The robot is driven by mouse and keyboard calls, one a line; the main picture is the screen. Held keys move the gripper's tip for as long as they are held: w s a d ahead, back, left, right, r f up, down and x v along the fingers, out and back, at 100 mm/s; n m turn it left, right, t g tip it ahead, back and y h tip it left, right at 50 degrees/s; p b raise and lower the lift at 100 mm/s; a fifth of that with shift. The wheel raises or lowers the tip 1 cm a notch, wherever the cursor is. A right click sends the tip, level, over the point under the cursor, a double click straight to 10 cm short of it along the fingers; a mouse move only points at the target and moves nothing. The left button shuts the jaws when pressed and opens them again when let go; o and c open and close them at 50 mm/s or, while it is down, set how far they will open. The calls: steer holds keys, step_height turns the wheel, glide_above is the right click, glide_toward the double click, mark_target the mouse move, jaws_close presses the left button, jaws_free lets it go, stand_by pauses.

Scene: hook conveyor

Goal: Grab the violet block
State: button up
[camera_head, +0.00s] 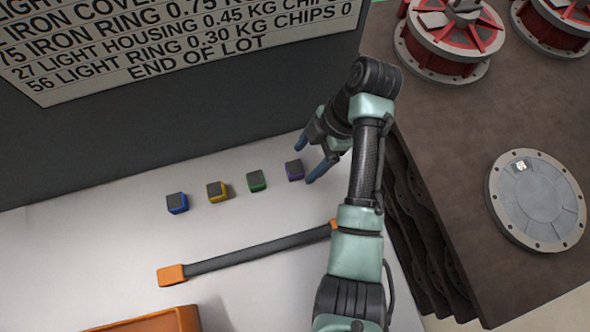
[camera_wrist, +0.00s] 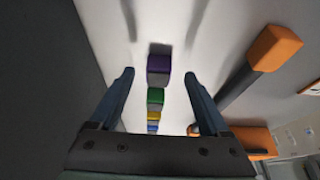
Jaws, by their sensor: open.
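The violet block (camera_head: 294,170) is a small cube with a dark top, at the right end of a row of blocks on the pale table. In the wrist view the violet block (camera_wrist: 159,63) lies centred between the lines of the two fingers, around the level of their tips. My gripper (camera_head: 307,162) is open and empty, with its blue fingers close to the violet block from the right. In the wrist view my gripper (camera_wrist: 159,75) shows a gap on both sides of the block. I cannot tell its exact height over the table.
Green (camera_head: 257,180), yellow (camera_head: 217,191) and blue (camera_head: 177,203) blocks line up to the left. A dark bar with orange ends (camera_head: 258,250) lies in front. A dark wall with a sign (camera_head: 190,40) stands behind. A brown stack (camera_head: 460,130) with reels is at right.

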mark_target(295, 170)
steer(key=x, duration=0.2)
steer(key=shift+a+f+p, duration=0.1)
steer(key=shift+f+p, duration=0.2)
steer(key=shift+f, duration=0.05)
jaws_close()
